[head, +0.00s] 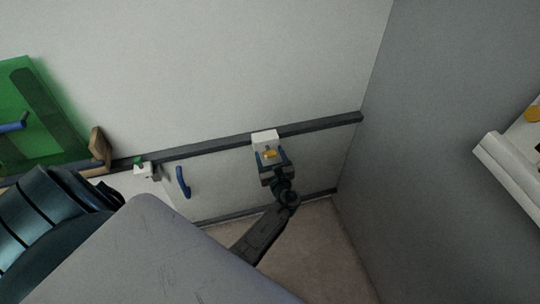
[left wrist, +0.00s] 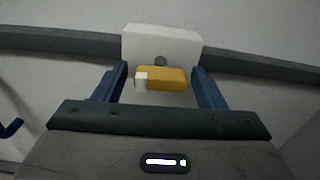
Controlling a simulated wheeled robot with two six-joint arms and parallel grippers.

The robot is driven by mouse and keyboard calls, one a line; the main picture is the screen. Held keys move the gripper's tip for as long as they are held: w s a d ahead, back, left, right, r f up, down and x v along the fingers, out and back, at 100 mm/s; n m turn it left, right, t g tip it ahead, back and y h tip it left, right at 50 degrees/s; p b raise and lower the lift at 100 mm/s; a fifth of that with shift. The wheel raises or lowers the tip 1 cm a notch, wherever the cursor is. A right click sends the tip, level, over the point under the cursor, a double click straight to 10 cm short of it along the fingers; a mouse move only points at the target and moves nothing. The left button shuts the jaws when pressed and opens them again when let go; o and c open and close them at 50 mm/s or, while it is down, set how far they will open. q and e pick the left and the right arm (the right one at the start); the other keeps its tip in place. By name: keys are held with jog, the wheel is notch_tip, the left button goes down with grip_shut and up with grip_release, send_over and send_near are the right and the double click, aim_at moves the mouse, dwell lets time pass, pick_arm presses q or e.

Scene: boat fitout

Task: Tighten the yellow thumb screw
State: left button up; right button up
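The yellow thumb screw (head: 269,154) sticks out from a white block (head: 265,137) fixed on the dark wall rail. In the left wrist view the screw's yellow head (left wrist: 165,79) lies flat and wide, with a pale patch at its left end and a dark shank behind it, below the white block (left wrist: 160,43). My left gripper (head: 271,159) is at the block. In the left wrist view its blue fingers (left wrist: 160,86) stand apart on either side of the yellow head, with a gap on both sides. My right gripper is not in view.
The dark rail (head: 215,146) runs along the pale wall. Left of the block are a blue handle (head: 183,182), a white block with a green top (head: 142,168) and a green panel (head: 40,115). A grey wall (head: 450,150) stands close on the right.

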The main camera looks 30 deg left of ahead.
pick_arm(q)
jog(key=shift+s+d, duration=0.15)
jog(key=b+v, duration=0.1)
jog(key=v, duration=0.9)
jog(key=shift+d+b, duration=0.15)
jog(key=shift+b, duration=0.25)
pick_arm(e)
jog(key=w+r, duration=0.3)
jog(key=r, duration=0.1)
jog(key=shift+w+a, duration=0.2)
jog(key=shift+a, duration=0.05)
